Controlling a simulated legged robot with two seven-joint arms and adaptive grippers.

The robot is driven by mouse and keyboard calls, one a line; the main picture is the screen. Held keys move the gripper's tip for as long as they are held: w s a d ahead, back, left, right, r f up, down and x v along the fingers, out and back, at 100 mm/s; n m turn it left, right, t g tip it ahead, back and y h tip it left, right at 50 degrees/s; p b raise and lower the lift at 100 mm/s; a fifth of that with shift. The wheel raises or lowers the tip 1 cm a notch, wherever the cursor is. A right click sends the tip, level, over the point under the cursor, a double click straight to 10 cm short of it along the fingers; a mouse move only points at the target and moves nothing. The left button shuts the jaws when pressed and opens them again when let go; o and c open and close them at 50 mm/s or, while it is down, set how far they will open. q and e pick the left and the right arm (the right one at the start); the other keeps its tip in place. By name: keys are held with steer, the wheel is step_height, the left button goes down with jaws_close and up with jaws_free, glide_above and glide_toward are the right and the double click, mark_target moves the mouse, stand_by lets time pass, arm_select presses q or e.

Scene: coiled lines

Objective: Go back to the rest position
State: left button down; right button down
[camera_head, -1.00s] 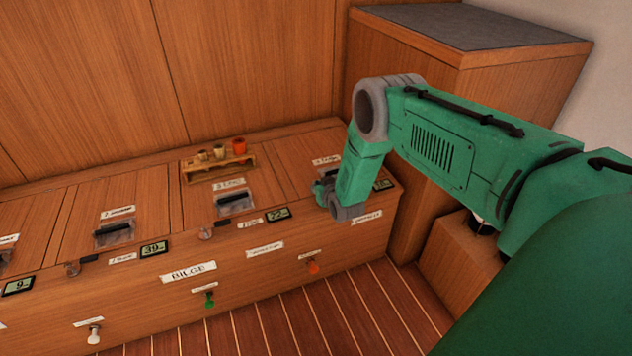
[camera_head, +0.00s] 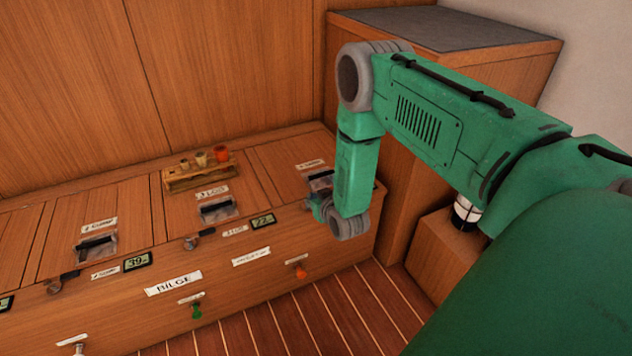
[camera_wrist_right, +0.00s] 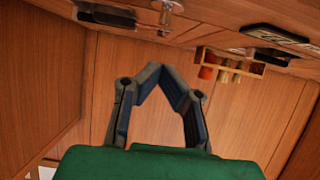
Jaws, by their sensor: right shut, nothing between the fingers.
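My right arm comes in from the right in the head view, its forearm hanging down in front of the wooden bench. My right gripper (camera_head: 317,208) is partly hidden by its own wrist, near the bench's right end. In the right wrist view my right gripper (camera_wrist_right: 164,68) shows its two dark fingers meeting at the tips, shut with nothing between them. It appears to touch nothing. My left gripper is in neither view.
The wooden bench (camera_head: 230,283) carries recessed black handles, digital displays and a BILGE label. A small rack (camera_head: 197,178) with several cups stands on top. A tall cabinet (camera_head: 440,32) and a low box with a lantern (camera_head: 466,212) stand right. The plank floor (camera_head: 330,305) is clear.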

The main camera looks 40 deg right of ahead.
steer(key=v, duration=0.2)
steer(key=shift+s+r, duration=0.15)
steer(key=shift+s, duration=0.15)
steer(key=shift+a, duration=0.1)
steer(key=s+a+f+n+g+y, duration=0.1)
steer(key=s+a+f+g+y, duration=0.15)
steer(key=s+a, duration=0.45)
steer(key=s+a+f+n+g+y, duration=0.1)
steer(key=s+a+f+g, duration=0.2)
steer(key=s+a, duration=0.4)
steer(key=s+a+r+n+g, duration=0.1)
steer(key=s+a+g, duration=0.2)
steer(key=s, duration=0.6)
steer(key=s+a+r+n+g, duration=0.1)
steer(key=s+a+g, duration=0.15)
steer(key=s, duration=0.55)
step_height(320, 180, up, 13)
steer(key=s+p, duration=0.2)
steer(key=p, duration=1.1)
steer(key=shift+d+g, duration=0.2)
steer(key=shift+g, duration=0.2)
